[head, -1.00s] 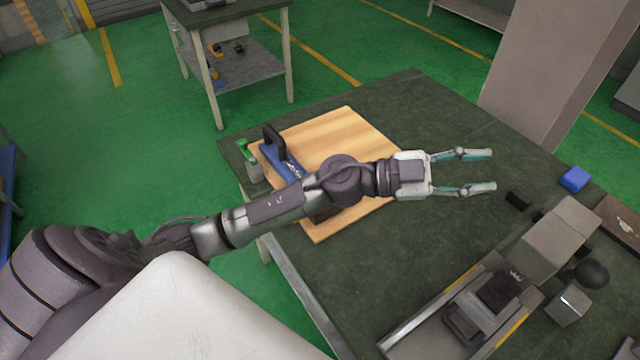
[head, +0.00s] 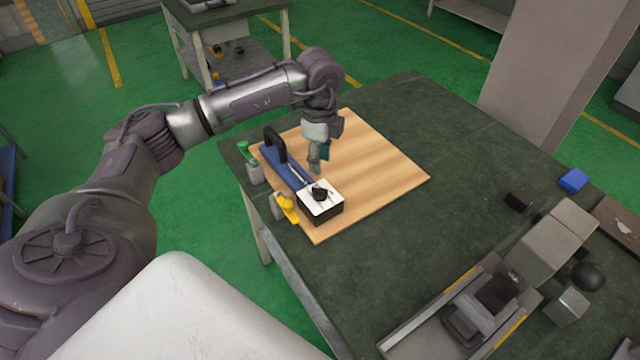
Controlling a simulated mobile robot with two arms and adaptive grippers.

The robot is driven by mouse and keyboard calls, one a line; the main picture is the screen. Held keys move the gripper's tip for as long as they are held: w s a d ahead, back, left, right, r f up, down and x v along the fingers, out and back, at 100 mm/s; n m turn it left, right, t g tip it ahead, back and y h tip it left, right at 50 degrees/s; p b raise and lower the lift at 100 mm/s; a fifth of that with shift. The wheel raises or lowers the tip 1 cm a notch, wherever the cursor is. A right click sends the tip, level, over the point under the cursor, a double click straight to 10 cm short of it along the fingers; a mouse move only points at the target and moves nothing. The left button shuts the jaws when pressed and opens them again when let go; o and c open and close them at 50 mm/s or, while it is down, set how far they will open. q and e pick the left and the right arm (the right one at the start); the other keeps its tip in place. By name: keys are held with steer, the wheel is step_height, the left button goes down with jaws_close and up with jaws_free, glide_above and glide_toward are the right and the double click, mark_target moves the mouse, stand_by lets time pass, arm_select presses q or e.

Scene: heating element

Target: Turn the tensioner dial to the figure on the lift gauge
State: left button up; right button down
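The tensioner dial (head: 320,193) is a black knob on the white top of a black box (head: 322,208). The box sits at the front of a blue tool (head: 284,167) with a black handle (head: 274,142), on a wooden board (head: 385,170). My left gripper (head: 315,168) points down just behind the dial, apart from it as far as I can tell. Its fingers are seen edge-on, so its opening is unclear. No lift gauge can be made out for certain, and no figure is readable. My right gripper is out of view.
A yellow-topped piece (head: 287,208) and a green-topped piece (head: 247,155) stand at the board's left edge. A grey machine (head: 490,300) with a black ball knob (head: 586,276) stands at the right. A blue block (head: 573,180) lies beyond. The table's middle is clear.

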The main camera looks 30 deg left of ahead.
mark_target(320, 188)
arm_select(q)
step_height(320, 188, down, 10)
steer(key=shift+r+p, duration=0.2)
steer(key=shift+p, duration=0.6)
steer(key=shift+c, duration=0.3)
jaws_close()
